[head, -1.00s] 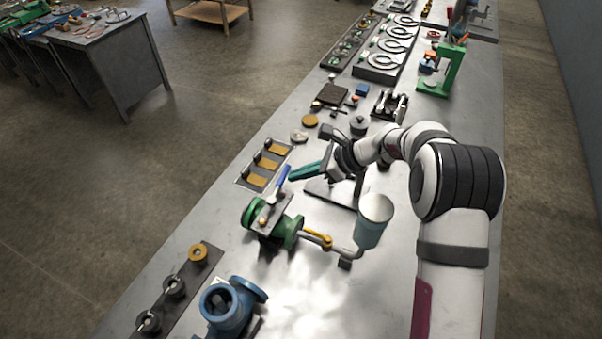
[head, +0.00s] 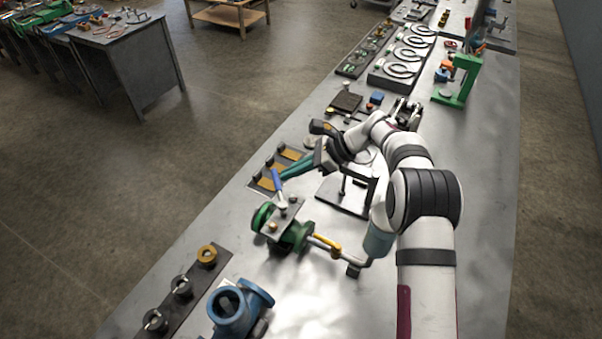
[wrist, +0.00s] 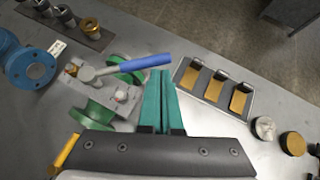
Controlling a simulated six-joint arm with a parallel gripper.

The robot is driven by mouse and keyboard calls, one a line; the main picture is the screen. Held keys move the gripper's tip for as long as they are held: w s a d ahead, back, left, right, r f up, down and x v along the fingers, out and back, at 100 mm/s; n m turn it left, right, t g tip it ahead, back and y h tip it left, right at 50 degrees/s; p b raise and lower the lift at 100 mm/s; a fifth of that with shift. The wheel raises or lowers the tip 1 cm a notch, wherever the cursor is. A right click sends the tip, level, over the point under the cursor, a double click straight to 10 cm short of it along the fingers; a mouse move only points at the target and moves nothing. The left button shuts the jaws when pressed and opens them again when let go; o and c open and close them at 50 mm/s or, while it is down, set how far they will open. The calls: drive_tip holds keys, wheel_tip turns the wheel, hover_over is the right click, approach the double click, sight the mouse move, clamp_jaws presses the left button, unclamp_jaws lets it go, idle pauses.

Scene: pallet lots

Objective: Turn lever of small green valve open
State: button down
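The small green valve (head: 291,241) lies on the bench, with round green flanges and a grey top plate. It also shows in the wrist view (wrist: 93,117). Its lever (head: 277,182) has a blue grip on a silver arm and points up and slightly left in the head view. In the wrist view the lever (wrist: 146,62) points right, across the valve's top. My gripper (head: 283,177) has teal fingers (wrist: 161,76), shut with nothing between them. Their tips are right beside the blue grip's outer end; I cannot tell if they touch it.
A yellow-handled pipe (head: 325,245) runs right from the valve. A blue flanged valve (head: 235,307) stands in front. A tray with brass-coloured plates (head: 270,178) is just behind the lever. A dark strip with round fittings (head: 188,284) lies at front left.

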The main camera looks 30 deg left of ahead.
sight(274, 173)
drive_tip(key=shift+s+a, duration=0.45)
drive_tip(key=shift+a, duration=0.35)
drive_tip(key=shift+s+a, duration=0.4)
drive_tip(key=shift+a, duration=0.35)
drive_tip(key=shift+s+a, duration=0.9)
drive_tip(key=shift+s, duration=0.2)
